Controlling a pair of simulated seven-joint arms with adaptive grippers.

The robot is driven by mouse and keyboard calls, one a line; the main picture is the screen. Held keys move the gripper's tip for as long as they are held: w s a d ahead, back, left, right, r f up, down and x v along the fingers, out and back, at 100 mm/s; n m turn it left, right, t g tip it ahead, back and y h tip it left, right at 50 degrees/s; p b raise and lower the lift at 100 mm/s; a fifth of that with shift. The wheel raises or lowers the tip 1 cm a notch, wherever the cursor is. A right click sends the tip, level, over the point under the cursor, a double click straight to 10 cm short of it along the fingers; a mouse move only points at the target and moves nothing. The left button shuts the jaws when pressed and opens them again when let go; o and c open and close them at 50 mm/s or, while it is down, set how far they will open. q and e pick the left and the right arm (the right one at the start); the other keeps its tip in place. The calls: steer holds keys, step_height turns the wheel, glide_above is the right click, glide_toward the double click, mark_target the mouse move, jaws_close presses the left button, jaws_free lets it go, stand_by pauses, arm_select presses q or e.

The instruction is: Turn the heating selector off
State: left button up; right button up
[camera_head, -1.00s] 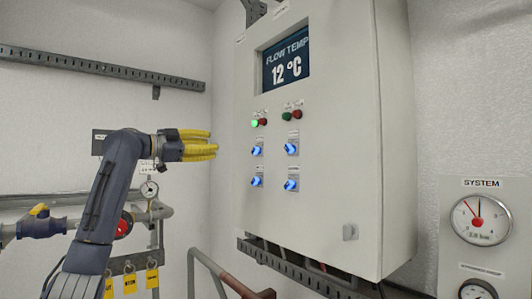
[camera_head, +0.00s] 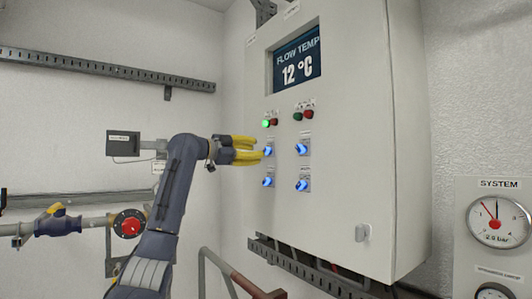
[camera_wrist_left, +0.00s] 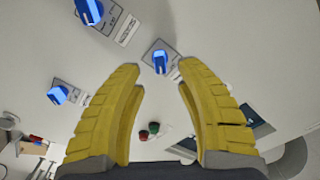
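Several blue selector knobs sit in two rows on the front of a grey control cabinet (camera_head: 335,215). Their labels are too small to read, so I cannot tell which is the heating selector. My left gripper (camera_head: 257,150) is in front of the upper left knob (camera_head: 268,150) in the head view, its yellow fingers pointing at the panel. In the left wrist view the gripper (camera_wrist_left: 162,70) is open and empty. One blue knob (camera_wrist_left: 159,62) shows between the fingertips, seemingly beyond them. My right gripper is not in view.
Other blue knobs (camera_head: 302,149) (camera_wrist_left: 57,95) are close by. Green and red indicators (camera_head: 270,123) sit above the knobs, below a display (camera_head: 296,62) reading 12 °C. Pipes and a red round valve (camera_head: 129,223) are at left, a pressure gauge (camera_head: 498,222) at right.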

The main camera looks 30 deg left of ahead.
mark_target(264, 151)
arm_select(q)
steer(key=shift+x, duration=2.55)
steer(key=shift+c, duration=0.3)
jaws_close()
